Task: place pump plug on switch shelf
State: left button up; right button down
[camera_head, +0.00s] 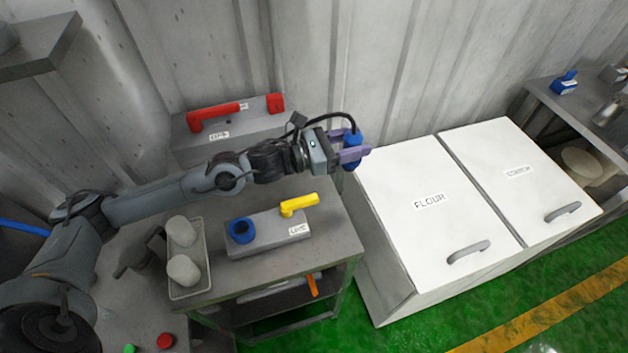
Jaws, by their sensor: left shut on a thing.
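My left gripper (358,146) has purple fingers and is shut on a blue plug (352,138). It holds the plug in the air, past the right edge of the grey table (330,240) and near the corrugated wall. The fingers hide the plug's middle. On the table is a grey switch box (268,242) with a blue round fitting (241,231) and a yellow lever (299,204). Behind it stands a grey box with a red lever (215,114). I cannot tell which surface is the switch shelf. My right gripper is not in view.
A tray with two pale cylinders (183,270) stands left of the switch box. White bins marked FLOUR (428,200) stand to the right. A shelf at far right holds a blue-handled item (564,84). A grey shelf (40,48) juts out at upper left.

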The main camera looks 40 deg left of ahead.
pick_arm(q)
jog(key=shift+a+f, duration=0.1)
jog(key=shift+a, duration=0.1)
jog(key=shift+s+a+f+b, duration=0.2)
jog(key=shift+s+a+f, duration=0.2)
jog(key=shift+a+f, duration=1.35)
jog(key=shift+s+a+f+b, duration=0.15)
jog(key=shift+s+a+f, duration=0.3)
jog(key=shift+a+f, duration=1.3)
jog(key=shift+s+a+f+b, duration=0.2)
jog(key=shift+s+a+f, duration=0.2)
jog(key=shift+a+f, duration=1.35)
jog(key=shift+a+r, duration=0.15)
jog(key=o, duration=1.1)
jog(key=shift+f, duration=0.2)
